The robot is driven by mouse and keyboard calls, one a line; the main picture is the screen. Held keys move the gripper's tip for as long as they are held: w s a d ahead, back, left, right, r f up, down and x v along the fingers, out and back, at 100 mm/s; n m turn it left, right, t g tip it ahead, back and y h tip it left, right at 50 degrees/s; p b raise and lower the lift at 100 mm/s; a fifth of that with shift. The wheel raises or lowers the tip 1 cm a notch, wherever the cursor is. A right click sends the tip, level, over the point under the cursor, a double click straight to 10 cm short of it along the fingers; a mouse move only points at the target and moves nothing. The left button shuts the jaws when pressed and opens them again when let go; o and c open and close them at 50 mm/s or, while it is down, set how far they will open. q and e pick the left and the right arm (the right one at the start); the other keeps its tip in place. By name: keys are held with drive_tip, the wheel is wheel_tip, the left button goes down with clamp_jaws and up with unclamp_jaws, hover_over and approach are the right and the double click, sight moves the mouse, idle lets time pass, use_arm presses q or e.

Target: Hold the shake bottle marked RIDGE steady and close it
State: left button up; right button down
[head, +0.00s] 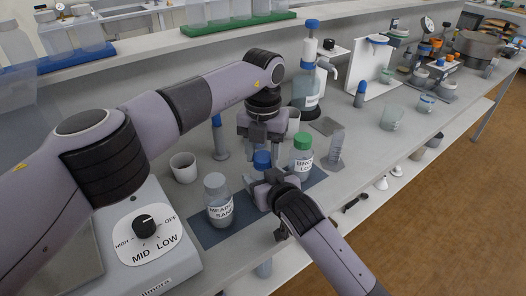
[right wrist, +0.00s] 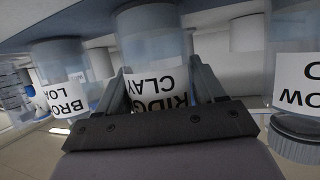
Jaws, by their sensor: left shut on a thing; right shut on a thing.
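The RIDGE CLAY bottle (right wrist: 155,88) stands between my right gripper's fingers in the right wrist view, its label upside down there. My right gripper (head: 264,186) is shut around this bottle and hides most of it in the head view. A blue cap (head: 262,160) sits over the bottle's top, directly below my left gripper (head: 262,146). My left gripper points straight down and is shut on the blue cap. Whether the cap is seated on the neck or slightly above it cannot be told.
A grey-capped MEADOW SAND bottle (head: 219,207) stands left and a green-capped BROOK LOAM bottle (head: 302,160) right, both close to my right gripper, on a dark blue mat (head: 208,237). A white cup (head: 183,167) and a dial device (head: 145,235) are further left.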

use_arm(q)
drive_tip(key=shift+m, duration=1.3)
drive_tip(key=o, duration=1.2)
drive_tip(key=shift+s+d, duration=0.1)
drive_tip(key=shift+d, duration=0.05)
drive_tip(key=shift+d, duration=0.1)
wheel_tip(320, 180, up, 5)
drive_tip(key=shift+f, duration=0.15)
drive_tip(key=shift+a, duration=0.2)
drive_tip(key=shift+c, duration=0.4)
